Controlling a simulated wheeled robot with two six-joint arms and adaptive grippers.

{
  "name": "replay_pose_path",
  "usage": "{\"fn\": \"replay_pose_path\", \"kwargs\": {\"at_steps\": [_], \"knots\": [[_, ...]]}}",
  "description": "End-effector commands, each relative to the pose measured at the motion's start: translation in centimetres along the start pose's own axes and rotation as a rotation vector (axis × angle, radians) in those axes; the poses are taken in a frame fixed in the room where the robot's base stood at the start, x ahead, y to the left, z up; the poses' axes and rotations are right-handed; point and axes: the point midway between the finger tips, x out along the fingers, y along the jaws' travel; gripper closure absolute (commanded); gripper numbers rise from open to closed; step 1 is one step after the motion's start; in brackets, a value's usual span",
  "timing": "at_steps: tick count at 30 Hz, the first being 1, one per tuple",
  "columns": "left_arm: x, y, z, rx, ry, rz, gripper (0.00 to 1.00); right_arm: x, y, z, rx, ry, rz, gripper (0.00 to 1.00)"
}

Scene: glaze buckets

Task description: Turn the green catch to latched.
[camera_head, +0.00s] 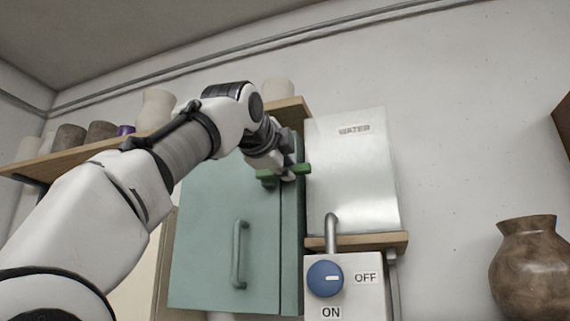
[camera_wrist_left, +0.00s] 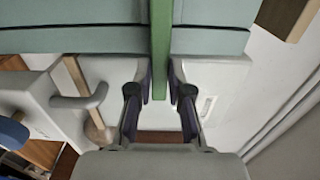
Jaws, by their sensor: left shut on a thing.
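The green catch (camera_head: 303,169) is a bar near the top right edge of the teal cabinet door (camera_head: 215,215). It lies about level in the head view, crossing the gap between the door and the cabinet's right part. In the left wrist view the catch (camera_wrist_left: 161,40) runs down between the fingers. My left gripper (camera_head: 287,173) is shut on the catch, and its fingers (camera_wrist_left: 161,82) sit on either side of the bar. The gripper hides the middle of the catch in the head view. My right gripper is not in view.
A metal box marked WATER (camera_head: 352,180) stands on a small wooden ledge (camera_head: 375,242) close right of the cabinet. Below is a blue knob (camera_head: 325,279) with ON and OFF labels. A shelf (camera_head: 70,157) with pots runs behind my left arm. A brown vase (camera_head: 530,270) stands far right.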

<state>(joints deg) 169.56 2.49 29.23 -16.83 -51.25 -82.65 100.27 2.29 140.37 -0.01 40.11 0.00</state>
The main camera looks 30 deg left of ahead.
Motion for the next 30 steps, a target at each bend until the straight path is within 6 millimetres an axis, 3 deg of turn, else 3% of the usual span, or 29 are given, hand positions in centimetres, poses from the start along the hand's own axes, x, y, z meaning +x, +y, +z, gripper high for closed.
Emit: {"fn": "replay_pose_path", "kwargs": {"at_steps": [1,2,3,4,20,23,30], "knots": [[-0.20,-0.56,0.21,0.000,-0.002,-0.015,1.00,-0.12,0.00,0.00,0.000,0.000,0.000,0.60],[-0.20,-0.56,0.21,0.000,-0.002,-0.015,0.74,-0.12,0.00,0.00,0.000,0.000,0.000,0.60],[-0.20,-0.54,0.21,0.000,-0.002,-0.014,0.60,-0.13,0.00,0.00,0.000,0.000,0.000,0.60],[-0.19,-0.52,0.20,0.000,-0.002,-0.014,0.56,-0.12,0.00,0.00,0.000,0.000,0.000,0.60],[-0.09,-0.30,0.05,-0.042,0.000,-0.006,0.56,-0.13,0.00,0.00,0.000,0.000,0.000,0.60],[-0.08,-0.45,0.06,-0.145,0.000,-0.006,0.56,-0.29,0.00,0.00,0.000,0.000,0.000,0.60],[-0.07,-0.94,0.25,-0.585,0.001,-0.005,0.56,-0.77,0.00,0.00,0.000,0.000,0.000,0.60]]}}
